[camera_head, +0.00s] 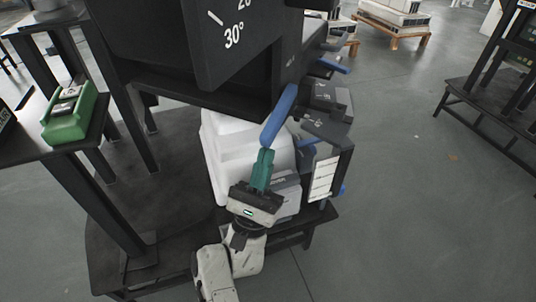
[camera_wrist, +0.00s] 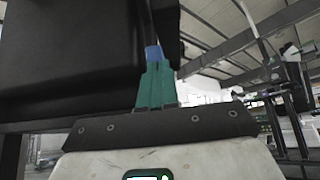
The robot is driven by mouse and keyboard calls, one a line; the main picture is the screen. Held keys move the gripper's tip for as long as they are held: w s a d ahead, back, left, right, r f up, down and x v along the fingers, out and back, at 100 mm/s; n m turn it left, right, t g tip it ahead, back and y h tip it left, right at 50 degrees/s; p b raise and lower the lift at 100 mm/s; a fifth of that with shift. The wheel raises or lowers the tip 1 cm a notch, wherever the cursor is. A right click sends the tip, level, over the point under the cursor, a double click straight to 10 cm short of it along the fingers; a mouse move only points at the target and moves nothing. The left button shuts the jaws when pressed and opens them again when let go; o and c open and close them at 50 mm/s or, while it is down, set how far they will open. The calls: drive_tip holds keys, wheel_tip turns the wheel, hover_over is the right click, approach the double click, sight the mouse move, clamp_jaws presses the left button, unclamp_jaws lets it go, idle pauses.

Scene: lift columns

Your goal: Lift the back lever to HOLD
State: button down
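A long blue lever (camera_head: 279,117) slants down from the underside of the big black machine housing (camera_head: 190,75). My gripper (camera_head: 264,158), with teal fingers, is at its lower end. In the wrist view the two fingers (camera_wrist: 154,82) are close together, with the blue lever end (camera_wrist: 153,52) between their tips. The fingers look shut on it. They hide part of the lever's end. I cannot read a HOLD mark in either view, and I cannot tell for sure whether this is the back lever.
Another blue lever (camera_head: 334,66) sticks out farther behind, on the right side. A white rounded body (camera_head: 232,150) and dark boxes (camera_head: 327,98) stand close to my gripper. A green device (camera_head: 70,115) lies on a stand at left.

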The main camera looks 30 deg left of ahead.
sight(259, 138)
drive_tip(key=shift+s+d+r+g+p, duration=0.1)
drive_tip(key=shift+s+r+g+p, duration=0.2)
drive_tip(key=shift+r+g+p, duration=1.45)
drive_tip(key=shift+s+a+r+t+p, duration=0.2)
drive_tip(key=shift+r+p, duration=0.7)
drive_tip(key=shift+p, duration=2.05)
drive_tip(key=shift+s+d+r+g+p, duration=0.3)
drive_tip(key=shift+r+g+p, duration=0.85)
drive_tip(key=shift+p, duration=1.2)
drive_tip(key=shift+s+a+r, duration=0.1)
drive_tip(key=shift+r, duration=0.1)
drive_tip(key=shift+f, duration=0.1)
